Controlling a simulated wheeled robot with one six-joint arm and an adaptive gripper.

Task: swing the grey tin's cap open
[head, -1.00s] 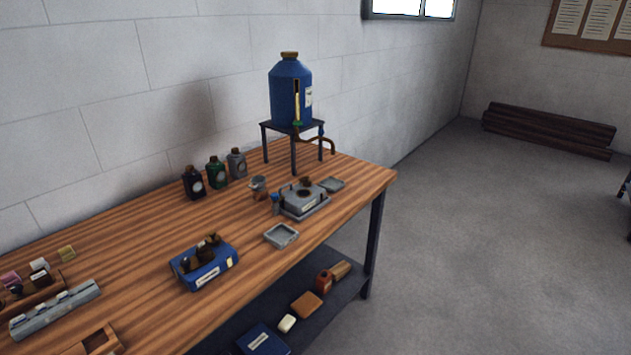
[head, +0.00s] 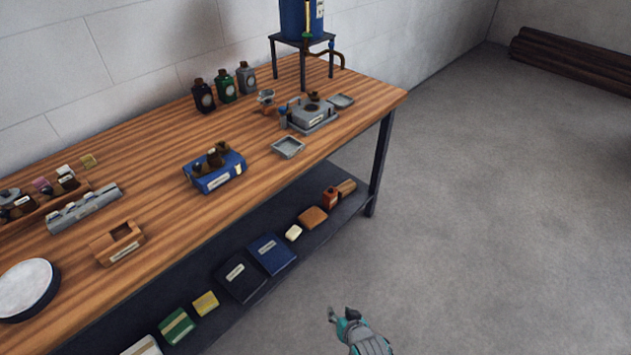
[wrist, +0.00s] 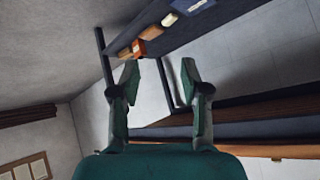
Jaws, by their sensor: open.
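The grey tin (head: 247,77) stands on the bench near the wall, at the right end of a row with a green tin (head: 226,85) and a black tin (head: 203,96). A small brownish cap tops it; it looks shut, though it is too small to be sure. My gripper (head: 341,313) is low at the bottom of the head view, out over the floor in front of the bench, far from the tin. In the wrist view my gripper (wrist: 160,78) is open and empty, with two teal fingers apart. The grey tin is not seen there.
A blue tank (head: 302,18) on a stand (head: 303,60) is right of the tins.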

